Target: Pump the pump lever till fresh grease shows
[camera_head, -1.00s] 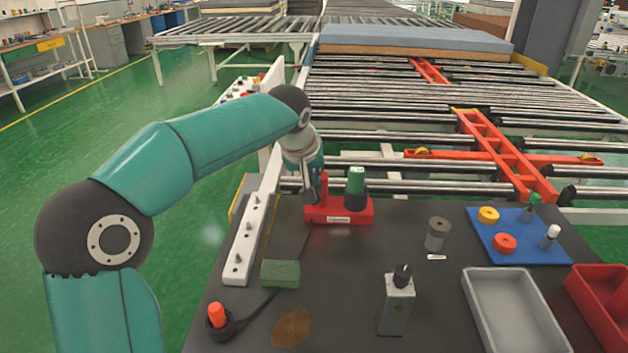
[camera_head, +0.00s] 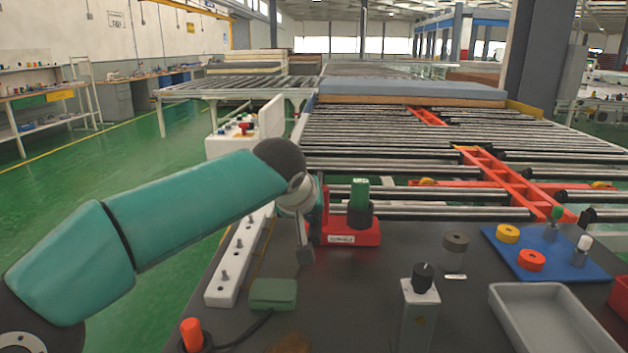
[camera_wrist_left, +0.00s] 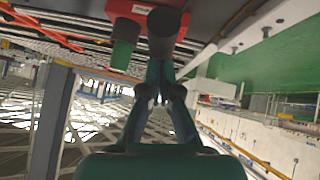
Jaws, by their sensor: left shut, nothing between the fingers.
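A red pump-like unit (camera_head: 348,232) with a white label sits at the back left of the dark bench, with a green cylinder (camera_head: 359,194) upright in a dark collar. In the left wrist view its red body (camera_wrist_left: 135,10) and green cylinder (camera_wrist_left: 122,53) hang from the top. My left gripper (camera_head: 305,252) is at the unit's left side, fingers pointing down. In the wrist view its fingers (camera_wrist_left: 159,68) are closed together, close to a dark round part (camera_wrist_left: 165,25); I cannot tell if they touch it. A lever is not clearly visible. No fresh grease shows. My right gripper is out of view.
A white strip with bolts (camera_head: 238,262), a green block (camera_head: 273,293) and an orange-topped piece (camera_head: 192,333) lie left. A grey block with a black knob (camera_head: 420,310), a blue mat (camera_head: 575,262) and a grey tray (camera_head: 510,300) stand right. Rollers (camera_head: 420,140) lie behind.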

